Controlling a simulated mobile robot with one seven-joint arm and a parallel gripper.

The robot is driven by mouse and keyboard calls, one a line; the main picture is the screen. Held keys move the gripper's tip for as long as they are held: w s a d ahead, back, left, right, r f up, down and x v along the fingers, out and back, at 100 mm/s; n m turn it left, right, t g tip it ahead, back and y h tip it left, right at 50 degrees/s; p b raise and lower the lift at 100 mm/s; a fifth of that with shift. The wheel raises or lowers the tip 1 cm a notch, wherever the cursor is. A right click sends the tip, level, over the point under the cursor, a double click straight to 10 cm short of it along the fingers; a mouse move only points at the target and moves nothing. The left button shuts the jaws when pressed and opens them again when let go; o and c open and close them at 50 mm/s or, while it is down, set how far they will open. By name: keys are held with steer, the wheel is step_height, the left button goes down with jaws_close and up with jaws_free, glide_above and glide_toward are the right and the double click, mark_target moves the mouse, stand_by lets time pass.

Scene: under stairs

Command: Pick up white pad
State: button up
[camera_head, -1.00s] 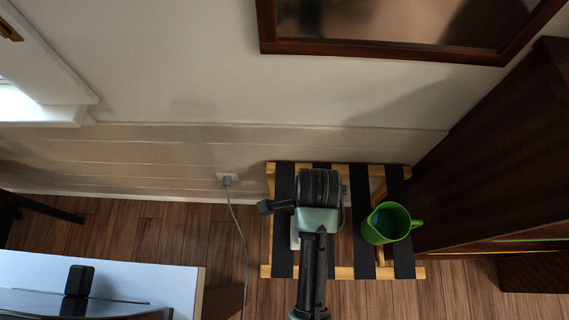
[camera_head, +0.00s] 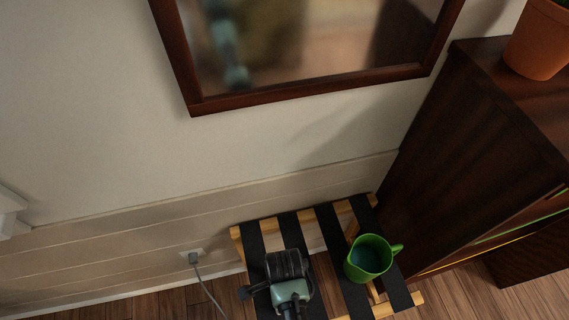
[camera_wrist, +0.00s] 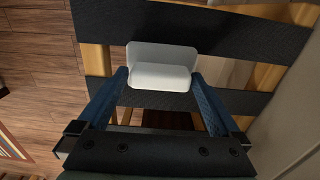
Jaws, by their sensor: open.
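The white pad (camera_wrist: 162,66) shows in the wrist view, lying on the black straps of a wooden-framed rack (camera_head: 312,219). It has a flat back part and a raised rounded front part. My gripper (camera_wrist: 160,82) is open, with one blue finger at each side of the pad's near part. I cannot tell whether the fingers touch it. In the head view my gripper and wrist (camera_head: 288,277) are over the left part of the rack, and the pad is hidden there.
A green mug (camera_head: 369,258) stands on the rack to the right of my wrist. A dark wooden cabinet (camera_head: 480,150) with a potted plant (camera_head: 540,40) is at the right. A wall outlet with a cable (camera_head: 194,258) is left of the rack. A framed mirror (camera_head: 300,90) hangs above.

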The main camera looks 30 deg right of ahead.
steer(key=shift+f, duration=0.35)
steer(key=c, duration=1.2)
step_height(320, 180, up, 10)
steer(key=p, duration=0.3)
